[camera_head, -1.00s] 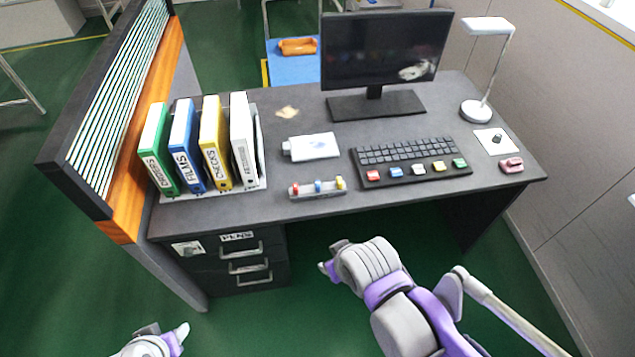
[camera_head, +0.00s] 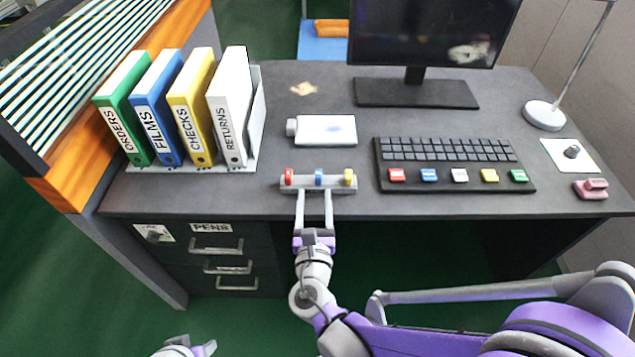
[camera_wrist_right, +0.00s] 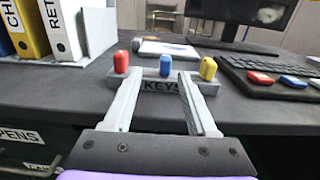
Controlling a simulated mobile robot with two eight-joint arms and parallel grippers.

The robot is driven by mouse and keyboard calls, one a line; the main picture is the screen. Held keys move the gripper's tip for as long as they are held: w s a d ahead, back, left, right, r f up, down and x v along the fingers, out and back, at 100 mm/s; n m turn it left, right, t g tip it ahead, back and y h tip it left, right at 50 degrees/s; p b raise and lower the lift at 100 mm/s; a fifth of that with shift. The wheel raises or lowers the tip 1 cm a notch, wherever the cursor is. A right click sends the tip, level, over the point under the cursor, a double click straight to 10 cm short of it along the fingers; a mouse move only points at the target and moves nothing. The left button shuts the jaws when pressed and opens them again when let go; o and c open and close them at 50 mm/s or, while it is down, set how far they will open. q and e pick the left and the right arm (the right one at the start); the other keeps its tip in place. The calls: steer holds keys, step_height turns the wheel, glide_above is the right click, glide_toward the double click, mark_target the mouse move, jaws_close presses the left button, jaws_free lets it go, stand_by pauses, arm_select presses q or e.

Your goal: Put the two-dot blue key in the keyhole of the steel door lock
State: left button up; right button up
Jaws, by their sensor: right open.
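A blue key (camera_head: 319,178) stands in the middle of a grey rack (camera_head: 340,187) labelled KEYS, at the desk's front edge. It also shows in the right wrist view (camera_wrist_right: 165,66); its dots cannot be made out. My right gripper (camera_head: 314,198) is open and empty, its fingers reaching over the desk edge to the rack's front. In the wrist view its fingertips (camera_wrist_right: 160,82) lie to either side of the blue key, not closed on it. A pale plate with a dark fitting (camera_head: 153,234) is on the drawer front; I cannot tell if it is the steel lock. My left gripper (camera_head: 198,348) is partly visible at the bottom edge.
A red key (camera_head: 289,177) and a yellow key (camera_head: 349,178) flank the blue one. Binders (camera_head: 230,120) stand left, a keyboard (camera_head: 450,150) lies right, and a white bottle-like object (camera_head: 325,130) lies behind the rack. Drawers (camera_head: 215,265) are under the desk.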

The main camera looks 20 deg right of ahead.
mark_target(315, 181)
steer(key=x, duration=0.4)
steer(key=shift+w+d, duration=0.15)
steer(key=shift+w, duration=0.2)
steer(key=shift+d+r+b+x, duration=0.2)
steer(key=shift+b+x, duration=0.15)
steer(key=shift+x, duration=1)
steer(key=shift+d+r+b+x, duration=0.15)
steer(key=shift+b+x, duration=0.2)
steer(key=shift+x, duration=1)
steer(key=shift+s+f, duration=0.1)
steer(key=shift+s, duration=0.05)
jaws_close()
